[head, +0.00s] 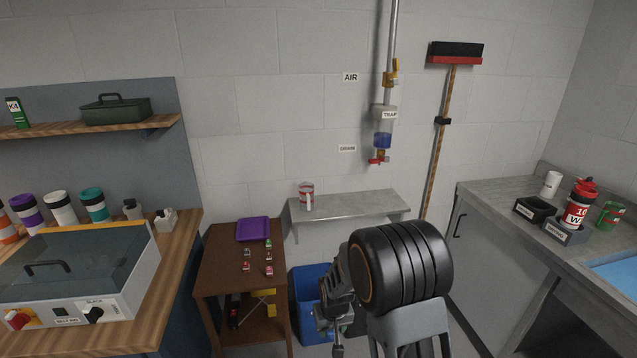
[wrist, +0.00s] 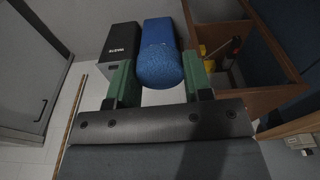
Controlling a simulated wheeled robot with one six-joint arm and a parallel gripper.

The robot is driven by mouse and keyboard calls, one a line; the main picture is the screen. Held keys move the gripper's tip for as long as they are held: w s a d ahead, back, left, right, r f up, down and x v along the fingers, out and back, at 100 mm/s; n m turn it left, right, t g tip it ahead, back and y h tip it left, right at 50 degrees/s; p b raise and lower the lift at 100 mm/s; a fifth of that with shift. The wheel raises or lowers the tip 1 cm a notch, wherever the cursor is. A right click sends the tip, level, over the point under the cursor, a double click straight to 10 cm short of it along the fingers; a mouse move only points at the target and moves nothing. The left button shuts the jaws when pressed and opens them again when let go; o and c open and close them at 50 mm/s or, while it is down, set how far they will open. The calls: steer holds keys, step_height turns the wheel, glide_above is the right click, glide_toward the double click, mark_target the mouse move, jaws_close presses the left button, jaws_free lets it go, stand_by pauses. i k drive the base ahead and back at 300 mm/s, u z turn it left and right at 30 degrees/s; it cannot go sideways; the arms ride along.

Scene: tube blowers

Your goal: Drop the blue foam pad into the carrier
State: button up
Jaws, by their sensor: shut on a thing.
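The blue foam pad (wrist: 160,58) is a speckled blue, rounded piece in the wrist view. It sits between the two green fingers of my gripper (wrist: 160,82), which is shut on it. In the head view my gripper (head: 335,322) is low and mostly hidden behind my black arm joint, and the pad cannot be made out there. Several cylinders with dark bands, purple (head: 27,210), white (head: 61,208) and teal (head: 95,205), stand on the left bench. I cannot tell whether one is the carrier.
A black box (wrist: 119,42) with a white label is left of the pad in the wrist view. A brown table (head: 212,262) holds a purple tray (head: 253,229) and small items. A blue bin (head: 304,290) stands beside it. A grey wall shelf (head: 360,207) holds a red-and-white mug (head: 307,195).

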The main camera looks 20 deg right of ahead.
mark_target(571, 221)
steer(key=z, duration=0.35)
steer(key=i, duration=1.35)
steer(key=z, duration=0.75)
